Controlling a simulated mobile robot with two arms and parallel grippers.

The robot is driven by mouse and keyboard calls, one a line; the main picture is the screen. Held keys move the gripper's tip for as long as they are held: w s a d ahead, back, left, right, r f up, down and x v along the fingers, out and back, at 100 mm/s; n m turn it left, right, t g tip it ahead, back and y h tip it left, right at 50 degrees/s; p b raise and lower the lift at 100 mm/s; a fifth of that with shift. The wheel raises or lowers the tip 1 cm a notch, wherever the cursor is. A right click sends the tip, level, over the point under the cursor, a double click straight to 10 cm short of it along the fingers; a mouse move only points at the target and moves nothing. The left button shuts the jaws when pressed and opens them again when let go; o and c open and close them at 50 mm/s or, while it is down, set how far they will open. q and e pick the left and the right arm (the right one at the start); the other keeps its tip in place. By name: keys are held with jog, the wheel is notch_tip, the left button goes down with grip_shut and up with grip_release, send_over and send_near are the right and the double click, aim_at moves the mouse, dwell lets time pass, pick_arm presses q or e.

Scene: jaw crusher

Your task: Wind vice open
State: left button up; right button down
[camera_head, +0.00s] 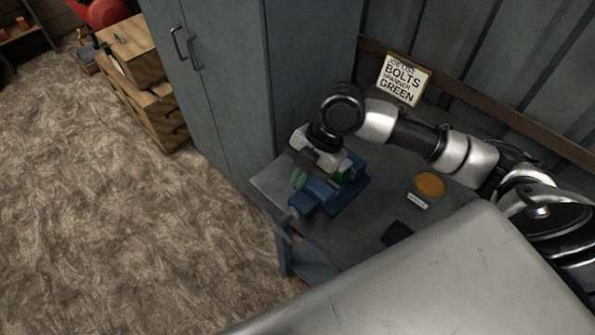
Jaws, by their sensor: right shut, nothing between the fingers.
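The blue vice (322,193) stands on the grey workbench (362,222), near its front left corner. A grey screw end and a thin bar (279,227) show at its front, by the bench edge. My right gripper (301,168) comes down from above, over the left side of the vice, and is shut and empty. It hides part of the vice, so the jaw gap cannot be seen. Green bits (298,179) show beside the fingers; whether they belong to the vice or are a separate piece cannot be told. My left gripper is not in view.
A tall grey cabinet (225,75) stands left of the bench. A round orange-yellow thing (430,184), a small white label (417,201) and a dark flat item (397,234) lie right of the vice. A sign (402,80) leans behind. The floor at left is open.

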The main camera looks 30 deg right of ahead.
aim_at(272, 215)
jog(key=x, duration=0.3)
jog(key=p+x, duration=0.1)
jog(key=x, duration=0.2)
jog(key=w+p+x, duration=0.1)
jog(key=x, duration=0.2)
jog(key=shift+a+f, duration=0.2)
jog(key=shift+a, duration=0.05)
jog(key=shift+w+a+f, duration=0.3)
jog(key=shift+f, duration=0.35)
